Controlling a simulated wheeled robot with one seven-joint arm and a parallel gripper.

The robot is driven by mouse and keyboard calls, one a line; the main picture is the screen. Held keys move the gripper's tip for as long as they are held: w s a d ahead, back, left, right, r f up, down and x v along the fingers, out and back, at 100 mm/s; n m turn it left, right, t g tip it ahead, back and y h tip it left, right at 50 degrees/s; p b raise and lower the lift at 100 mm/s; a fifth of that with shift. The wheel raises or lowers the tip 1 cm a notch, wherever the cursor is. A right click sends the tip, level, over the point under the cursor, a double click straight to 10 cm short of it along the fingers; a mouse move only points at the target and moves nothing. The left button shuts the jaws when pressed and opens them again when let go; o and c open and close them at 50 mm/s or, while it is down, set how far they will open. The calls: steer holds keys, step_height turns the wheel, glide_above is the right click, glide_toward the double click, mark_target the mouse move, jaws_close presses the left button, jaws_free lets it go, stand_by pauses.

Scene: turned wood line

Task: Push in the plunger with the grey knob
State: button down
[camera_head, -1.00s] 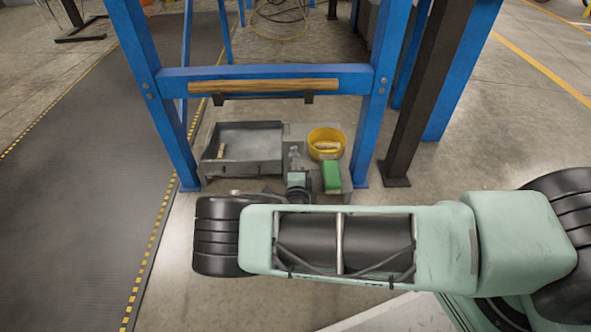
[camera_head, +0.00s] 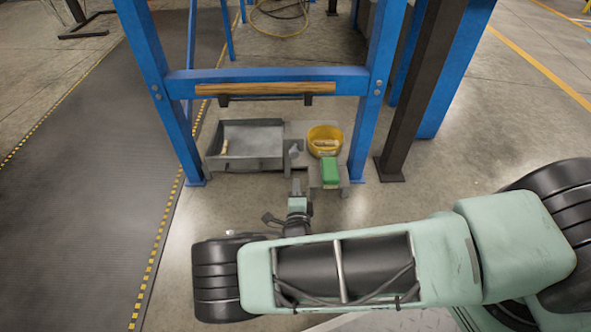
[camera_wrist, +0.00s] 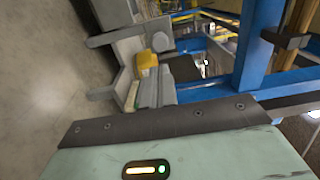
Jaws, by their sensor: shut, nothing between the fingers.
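The grey knob (camera_head: 294,151) shows on a grey block between the grey tray and the yellow bowl. In the wrist view the knob (camera_wrist: 160,42) is a small pale grey shape above the fingers. How far the plunger stands out is too small to tell. My gripper (camera_head: 297,183) is shut and empty, just on the near side of the knob, with a visible gap. In the wrist view the grey fingers of my gripper (camera_wrist: 163,84) are close together and point toward the stand.
A grey tray (camera_head: 250,163) with a small wooden piece is left of the knob. A yellow bowl (camera_head: 325,128) with wooden pieces and a green block (camera_head: 330,172) are at its right. A blue frame (camera_head: 270,77) carrying a wooden rod (camera_head: 265,88) stands over them. Floor in front is open.

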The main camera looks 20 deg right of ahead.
steer(key=shift+p+v, duration=0.5)
steer(key=shift+v, duration=1.4)
steer(key=s+a+r+n+g+y+p, duration=0.1)
steer(key=s+r+n+g+y+p, duration=0.15)
steer(key=s+r+n+g, duration=0.95)
steer(key=s+a+r+n+t+y+p, duration=0.15)
steer(key=s+r+n+p, duration=0.45)
steer(key=r, duration=1.3)
steer(key=s+a+r+n+g+y+p, duration=0.15)
steer(key=s+r+n+g, duration=0.5)
steer(key=r+n, duration=0.7)
step_height(320, 180, up, 40)
steer(key=m+p, duration=0.2)
steer(key=p, duration=3.4)
steer(key=shift+s+a+f+y+p, duration=0.15)
steer(key=shift+s+a+y+p, duration=0.15)
steer(key=shift+s+y+p, duration=0.15)
